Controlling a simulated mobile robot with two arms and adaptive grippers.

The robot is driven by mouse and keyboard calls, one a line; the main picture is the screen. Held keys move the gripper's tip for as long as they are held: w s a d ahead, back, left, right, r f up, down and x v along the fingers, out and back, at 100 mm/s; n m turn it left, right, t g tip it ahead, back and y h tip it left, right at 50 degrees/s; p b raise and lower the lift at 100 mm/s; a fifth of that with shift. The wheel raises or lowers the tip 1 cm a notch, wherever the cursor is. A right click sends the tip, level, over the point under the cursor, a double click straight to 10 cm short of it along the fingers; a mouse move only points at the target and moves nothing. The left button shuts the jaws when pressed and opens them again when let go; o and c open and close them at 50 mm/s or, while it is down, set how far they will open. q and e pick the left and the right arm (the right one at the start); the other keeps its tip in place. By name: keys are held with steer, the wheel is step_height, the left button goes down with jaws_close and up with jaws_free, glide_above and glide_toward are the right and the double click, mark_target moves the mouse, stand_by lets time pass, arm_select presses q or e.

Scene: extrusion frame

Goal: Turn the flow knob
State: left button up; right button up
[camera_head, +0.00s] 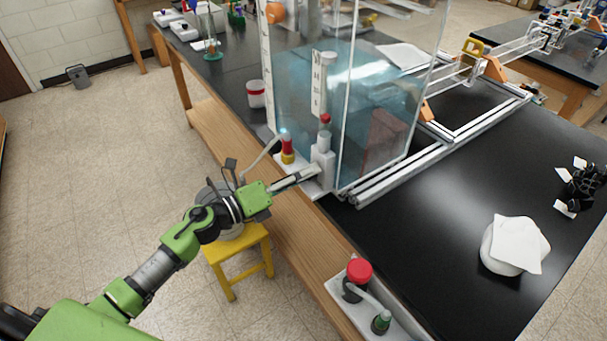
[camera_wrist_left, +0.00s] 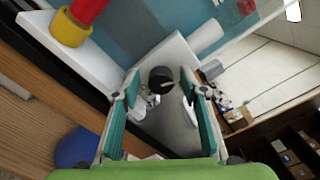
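A small black round knob (camera_wrist_left: 160,78), which looks like the flow knob, sits on a grey-white block (camera_wrist_left: 182,52) in the left wrist view. My left gripper (camera_wrist_left: 160,88) is open, its two teal-padded fingers on either side of the knob. I cannot tell whether the fingertips touch it. In the head view my left gripper (camera_head: 318,171) reaches the low front of the white block (camera_head: 324,153) with a red top, beside the clear tank (camera_head: 375,110). The knob is not clearly visible there. My right gripper is in neither view.
A red and yellow fitting (camera_head: 287,152) with a pale hose stands just left of the block. A yellow stool (camera_head: 243,250) stands below my arm. A tray (camera_head: 345,300) with a red-capped item lies at the bench's front edge. The black bench top (camera_head: 430,220) is mostly clear.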

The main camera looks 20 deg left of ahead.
arm_select(q)
steer(key=v, duration=1.2)
stand_by(0.3)
